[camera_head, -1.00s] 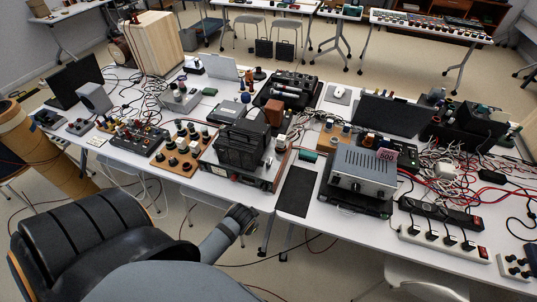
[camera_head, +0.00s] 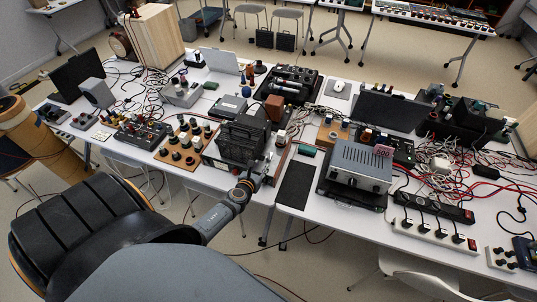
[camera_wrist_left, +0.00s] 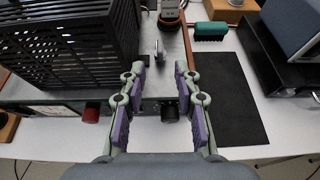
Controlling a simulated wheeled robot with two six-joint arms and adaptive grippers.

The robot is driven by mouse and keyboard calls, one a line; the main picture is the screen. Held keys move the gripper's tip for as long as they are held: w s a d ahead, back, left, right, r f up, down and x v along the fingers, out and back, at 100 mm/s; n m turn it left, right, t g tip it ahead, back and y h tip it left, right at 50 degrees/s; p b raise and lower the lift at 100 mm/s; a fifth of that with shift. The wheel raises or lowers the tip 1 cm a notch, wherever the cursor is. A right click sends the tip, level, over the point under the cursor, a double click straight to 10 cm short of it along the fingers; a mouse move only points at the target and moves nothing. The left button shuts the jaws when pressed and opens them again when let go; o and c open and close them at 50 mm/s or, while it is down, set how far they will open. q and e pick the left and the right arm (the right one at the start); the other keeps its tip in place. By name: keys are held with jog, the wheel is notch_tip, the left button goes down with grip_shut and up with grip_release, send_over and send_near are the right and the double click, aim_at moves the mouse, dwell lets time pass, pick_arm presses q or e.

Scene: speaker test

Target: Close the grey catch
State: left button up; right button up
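A small grey metal piece (camera_wrist_left: 160,48), which may be the grey catch, stands upright on the flat top of a low unit with knobs (camera_wrist_left: 170,112), beside a black slotted housing (camera_wrist_left: 70,45). The housing also shows in the head view (camera_head: 240,138). My left gripper (camera_wrist_left: 160,76) is open, its purple-padded fingers apart with nothing between them. In the wrist view the grey piece appears just beyond the gap between the fingertips. In the head view my left gripper (camera_head: 264,167) is at the housing's right front corner and hides part of the unit. My right gripper is not in view.
A black mat (camera_wrist_left: 226,98) lies right of the unit, with a green brush-like block (camera_wrist_left: 210,31) behind it. A grey amplifier (camera_head: 360,166) stands farther right. Cables and power strips (camera_head: 430,232) crowd the right table. Open floor lies in front.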

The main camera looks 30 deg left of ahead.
aim_at(268, 156)
pick_arm(q)
jog(key=b+x, duration=0.4)
jog(key=x, duration=0.5)
jog(key=shift+w+f, duration=0.15)
jog(key=shift+w, duration=0.1)
jog(key=shift+w+a, duration=0.15)
jog(key=shift+w, duration=0.25)
jog(key=shift+c, duration=0.3)
grip_shut()
